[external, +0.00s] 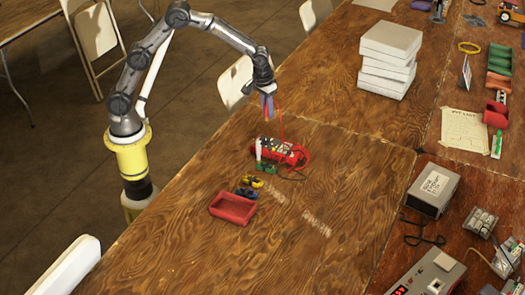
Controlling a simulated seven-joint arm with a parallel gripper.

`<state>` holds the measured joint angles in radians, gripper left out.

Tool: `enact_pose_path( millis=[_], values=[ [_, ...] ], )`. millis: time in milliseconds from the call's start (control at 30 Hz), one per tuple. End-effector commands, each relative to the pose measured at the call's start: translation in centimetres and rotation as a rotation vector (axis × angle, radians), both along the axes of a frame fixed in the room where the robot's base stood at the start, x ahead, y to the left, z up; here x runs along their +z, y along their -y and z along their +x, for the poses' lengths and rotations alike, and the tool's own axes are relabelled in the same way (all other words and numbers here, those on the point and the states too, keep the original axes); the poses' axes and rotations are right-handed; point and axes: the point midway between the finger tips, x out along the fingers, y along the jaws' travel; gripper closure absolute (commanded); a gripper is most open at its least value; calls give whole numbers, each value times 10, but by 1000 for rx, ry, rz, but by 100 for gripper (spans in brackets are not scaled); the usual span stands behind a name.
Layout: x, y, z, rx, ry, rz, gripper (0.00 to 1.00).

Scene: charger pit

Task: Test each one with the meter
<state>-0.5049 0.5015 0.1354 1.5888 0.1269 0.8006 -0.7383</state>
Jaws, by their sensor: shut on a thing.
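A red meter (289,155) with dark and pale parts on top lies near the middle of the wooden table. A white upright piece (258,149) stands at its left end. My gripper (267,107) is above the meter, pointing down, shut on a small red probe. A red lead (282,118) runs from the gripper down to the meter. In front of the meter are small green (265,169), yellow (252,181) and blue (244,192) pieces, too small to tell exactly. An open red tray (225,215) sits beside them and looks empty.
Faint pale lettering (316,224) marks the table right of the tray. White boxes (390,55) are stacked at the back. A grey box (433,188) and a device with a panel (430,278) stand at right. The front left tabletop is clear.

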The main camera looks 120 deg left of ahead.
Motion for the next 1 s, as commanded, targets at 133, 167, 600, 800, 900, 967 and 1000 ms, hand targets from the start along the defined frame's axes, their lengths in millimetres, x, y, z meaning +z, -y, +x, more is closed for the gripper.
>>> enact_pose_path(
  millis=[133,167,600,800,900,967,1000],
  values=[
    [7,8,-13,-1,0,1,100],
    [8,9,-14,0,0,1,100],
    [-38,38,46,18,11,30,100],
    [-61,64,59,-43,18,40,100],
    [-66,68,60,-54,21,45,100],
    [-70,69,60,-55,21,46,100],
    [-72,69,60,-54,20,46,100]
  ],
)
